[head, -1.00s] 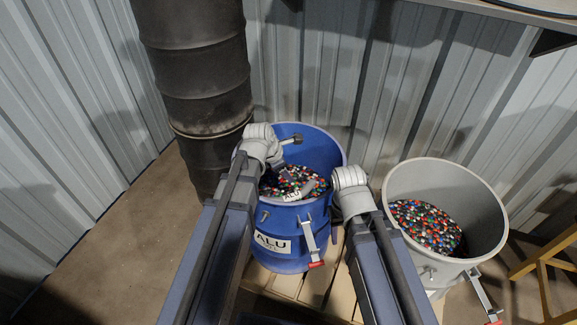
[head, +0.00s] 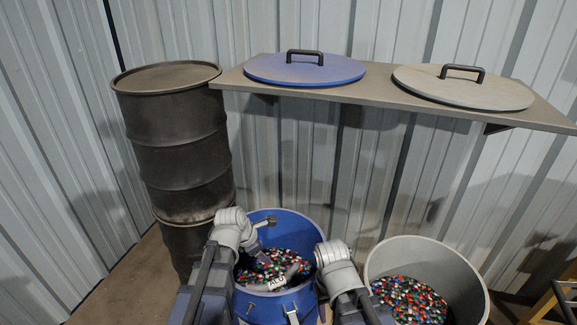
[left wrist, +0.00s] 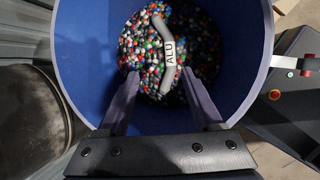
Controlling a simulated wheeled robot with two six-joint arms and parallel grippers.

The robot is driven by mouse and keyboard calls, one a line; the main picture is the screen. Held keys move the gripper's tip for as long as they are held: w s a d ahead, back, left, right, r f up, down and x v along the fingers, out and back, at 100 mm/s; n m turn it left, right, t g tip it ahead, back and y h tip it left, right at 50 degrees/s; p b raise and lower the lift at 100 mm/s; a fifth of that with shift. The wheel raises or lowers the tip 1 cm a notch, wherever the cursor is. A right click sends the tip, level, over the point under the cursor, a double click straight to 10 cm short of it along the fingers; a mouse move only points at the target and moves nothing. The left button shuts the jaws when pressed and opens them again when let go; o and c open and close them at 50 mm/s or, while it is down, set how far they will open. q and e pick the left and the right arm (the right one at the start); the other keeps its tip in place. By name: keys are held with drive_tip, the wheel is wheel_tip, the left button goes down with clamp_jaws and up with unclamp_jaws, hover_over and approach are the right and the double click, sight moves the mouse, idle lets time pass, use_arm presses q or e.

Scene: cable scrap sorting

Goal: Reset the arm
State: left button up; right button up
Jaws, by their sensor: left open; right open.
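A grey cable piece with a white ALU label (head: 279,279) lies on mixed coloured scrap inside the blue drum (head: 301,216). The left wrist view shows the same cable piece (left wrist: 168,60), bent, and the drum's blue wall (left wrist: 88,62). My left gripper (left wrist: 160,76) is open and empty, fingers apart above the scrap. In the head view my left wrist is at the drum's left rim, its fingers not clear. My right arm's grey wrist is at the drum's right rim; its gripper is hidden.
A grey drum (head: 462,277) with coloured scrap stands at right. A dark barrel (head: 178,150) stands at left. A wall shelf (head: 378,92) holds a blue lid (head: 270,69) and a grey lid (head: 425,84). Part of a wooden frame (head: 552,305) shows at lower right.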

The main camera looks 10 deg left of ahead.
use_arm(q)
drive_tip(key=s+d+r+m+g+y+p, duration=0.1)
drive_tip(key=s+d+r+m+p, duration=0.3)
drive_tip(key=s+r+m+p, duration=0.4)
drive_tip(key=s+d+r+m+g+y+p, duration=0.2)
drive_tip(key=s+d+r+m+p, duration=0.3)
drive_tip(key=m, duration=1.5)
drive_tip(key=s+r+g+p, duration=0.1)
drive_tip(key=s+r+p, duration=0.2)
drive_tip(key=r+p, duration=0.1)
drive_tip(key=shift+g+y+p, duration=0.3)
drive_tip(key=shift+p, duration=0.6)
drive_tip(key=shift+s+d, duration=0.1)
